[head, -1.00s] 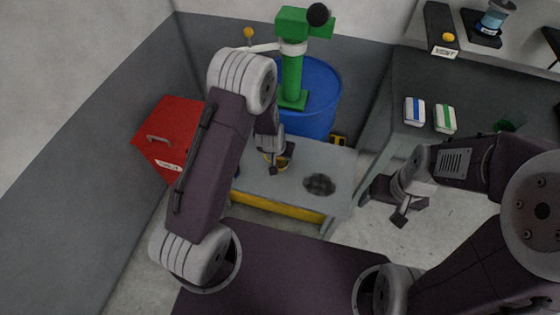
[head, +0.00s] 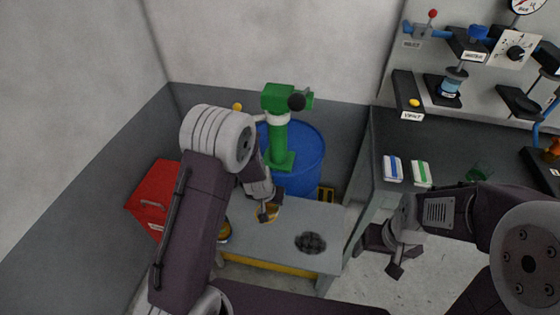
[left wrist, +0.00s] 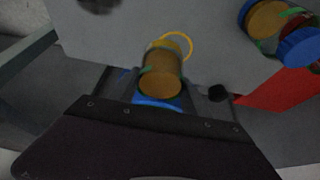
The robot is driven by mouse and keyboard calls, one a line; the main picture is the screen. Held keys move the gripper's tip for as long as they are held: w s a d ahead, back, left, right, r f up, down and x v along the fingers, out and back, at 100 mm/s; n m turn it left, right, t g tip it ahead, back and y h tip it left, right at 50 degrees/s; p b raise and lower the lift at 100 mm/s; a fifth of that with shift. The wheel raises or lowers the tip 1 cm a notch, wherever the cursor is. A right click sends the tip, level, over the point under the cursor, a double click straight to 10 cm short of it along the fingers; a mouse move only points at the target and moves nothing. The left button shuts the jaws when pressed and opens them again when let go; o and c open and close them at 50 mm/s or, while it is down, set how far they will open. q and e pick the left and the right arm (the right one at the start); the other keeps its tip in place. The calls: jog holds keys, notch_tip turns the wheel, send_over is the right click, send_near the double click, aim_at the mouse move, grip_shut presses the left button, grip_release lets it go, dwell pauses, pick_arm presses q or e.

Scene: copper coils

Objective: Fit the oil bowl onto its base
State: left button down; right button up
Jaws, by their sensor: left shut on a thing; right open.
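My left gripper (head: 265,212) is over the far part of the grey bench (head: 290,215). It is shut on an amber cylinder (left wrist: 162,76), which I take to be the oil bowl; blue shows at its near end in the left wrist view. A yellow ring (left wrist: 180,42) shows just beyond it. A second amber piece (left wrist: 267,19) with a blue part (left wrist: 300,47) is on the bench at upper right in that view. In the head view it is partly hidden by my left arm (head: 223,231). Which piece is the base is unclear. My right gripper (head: 390,258) is open and empty, right of the bench.
A dark round patch (head: 310,243) marks the bench top. A blue barrel (head: 308,165) with a green pump (head: 280,130) stands behind. A red box (head: 152,198) is at left. A dark worktable (head: 395,140) at right holds two small packs and fixtures.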

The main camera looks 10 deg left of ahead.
pick_arm(q)
jog(key=s+a+r+p, duration=0.1)
jog(key=s+a+r, duration=0.1)
jog(key=r, duration=0.5)
jog(key=s+a+r+p, duration=0.2)
jog(key=s+a+r, duration=0.1)
jog(key=r, duration=0.4)
jog(key=shift+s+a+r, duration=0.25)
jog(key=shift+s+r, duration=0.15)
jog(key=shift+s, duration=0.1)
jog(key=shift+s+n, duration=0.15)
jog(key=shift+n, duration=0.25)
